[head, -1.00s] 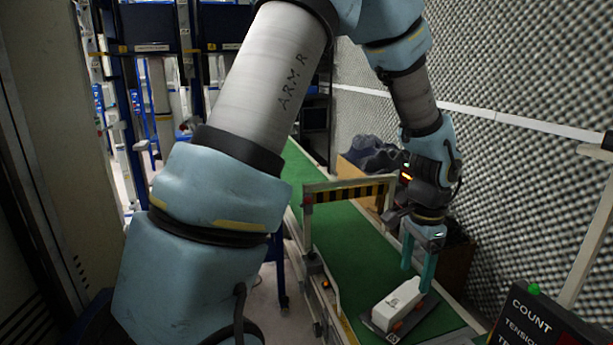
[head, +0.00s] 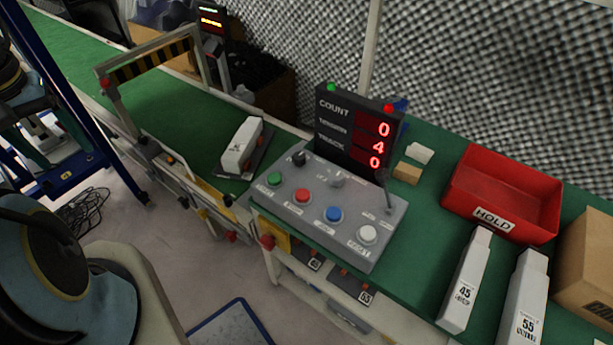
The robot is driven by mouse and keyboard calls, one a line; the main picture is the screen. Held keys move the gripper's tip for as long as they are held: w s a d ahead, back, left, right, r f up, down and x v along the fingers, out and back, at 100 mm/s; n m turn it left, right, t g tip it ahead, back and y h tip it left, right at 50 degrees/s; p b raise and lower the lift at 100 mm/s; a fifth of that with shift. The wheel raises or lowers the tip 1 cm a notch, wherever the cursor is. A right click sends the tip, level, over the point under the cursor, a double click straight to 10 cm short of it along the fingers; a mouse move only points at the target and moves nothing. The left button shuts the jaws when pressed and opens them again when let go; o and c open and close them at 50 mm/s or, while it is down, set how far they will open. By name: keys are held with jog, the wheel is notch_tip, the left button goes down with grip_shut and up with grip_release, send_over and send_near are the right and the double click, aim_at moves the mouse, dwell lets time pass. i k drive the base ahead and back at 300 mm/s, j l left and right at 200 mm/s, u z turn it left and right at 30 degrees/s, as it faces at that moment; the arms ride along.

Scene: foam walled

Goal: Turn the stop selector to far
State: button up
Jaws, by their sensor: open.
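A grey control panel (head: 325,215) sits on the green bench. A black knob (head: 298,158) is at its back left, and a grey knob (head: 337,180) is near the middle of its back row. Their labels are too small to read, so I cannot tell which is the stop selector or where it points. A small lever (head: 385,182) stands at the back right. My gripper is not in view; only part of my arm shows at lower left.
A display (head: 357,130) reading 0, 4, 0 stands behind the panel. A white carton (head: 242,145) lies on a dark plate to the left, near a striped gate (head: 150,60). A red HOLD bin (head: 505,190), white cartons (head: 465,280) and a cardboard box (head: 590,260) are right.

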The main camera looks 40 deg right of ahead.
aim_at(336, 179)
jog(key=i+j+z, duration=0.1)
jog(key=z, duration=0.25)
jog(key=i+j+z, duration=0.1)
jog(key=z, duration=0.25)
jog(key=j+z, duration=0.2)
jog(key=z, duration=0.2)
